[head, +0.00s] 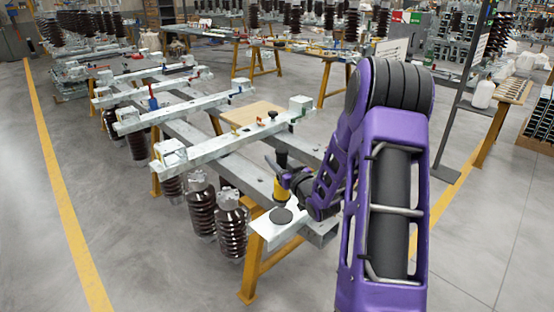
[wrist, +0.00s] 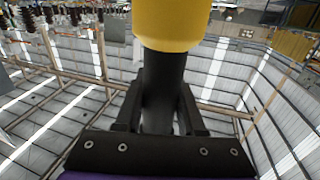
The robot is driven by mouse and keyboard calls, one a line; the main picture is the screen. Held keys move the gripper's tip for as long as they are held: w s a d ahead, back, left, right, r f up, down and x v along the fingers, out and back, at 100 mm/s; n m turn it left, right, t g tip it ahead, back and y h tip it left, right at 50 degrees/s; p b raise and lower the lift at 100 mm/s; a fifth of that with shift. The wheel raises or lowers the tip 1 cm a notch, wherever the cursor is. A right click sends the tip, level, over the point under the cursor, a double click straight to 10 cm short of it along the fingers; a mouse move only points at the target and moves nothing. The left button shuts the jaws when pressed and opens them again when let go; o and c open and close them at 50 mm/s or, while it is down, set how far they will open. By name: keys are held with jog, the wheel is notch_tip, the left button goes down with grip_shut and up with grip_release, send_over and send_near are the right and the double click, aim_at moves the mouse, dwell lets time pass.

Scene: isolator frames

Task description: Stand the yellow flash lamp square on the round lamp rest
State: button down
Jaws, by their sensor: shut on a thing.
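The yellow flash lamp (head: 281,189) has a yellow end and a black body; in the head view the black part is uppermost and the lamp looks roughly upright. My gripper (head: 284,179) is shut on it. In the wrist view my gripper (wrist: 160,100) has a finger on each side of the black body, and the lamp's yellow end (wrist: 180,25) fills the top middle. The round lamp rest (head: 281,215) is a dark disc on a pale plate, just below the lamp in the head view. I cannot tell the gap between them. The wrist view does not clearly show the rest.
Long grey metal beams (head: 225,137) lie across the trestle frame beside the lamp. Brown ribbed insulators (head: 232,222) hang below its near left side. A tan board (head: 252,113) lies behind. The floor at the left is clear, with a yellow line (head: 62,185).

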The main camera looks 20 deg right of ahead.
jog(key=shift+f, duration=2.15)
jog(key=shift+f+b, duration=0.2)
jog(key=shift+b, duration=0.25)
jog(key=c, duration=0.5)
grip_release()
jog(key=shift+f, duration=0.1)
jog(key=shift+r+p, duration=0.3)
jog(key=shift+p, duration=0.05)
jog(key=s, duration=0.8)
jog(key=s+d, duration=0.1)
jog(key=s, duration=0.3)
jog(key=shift+f, duration=0.15)
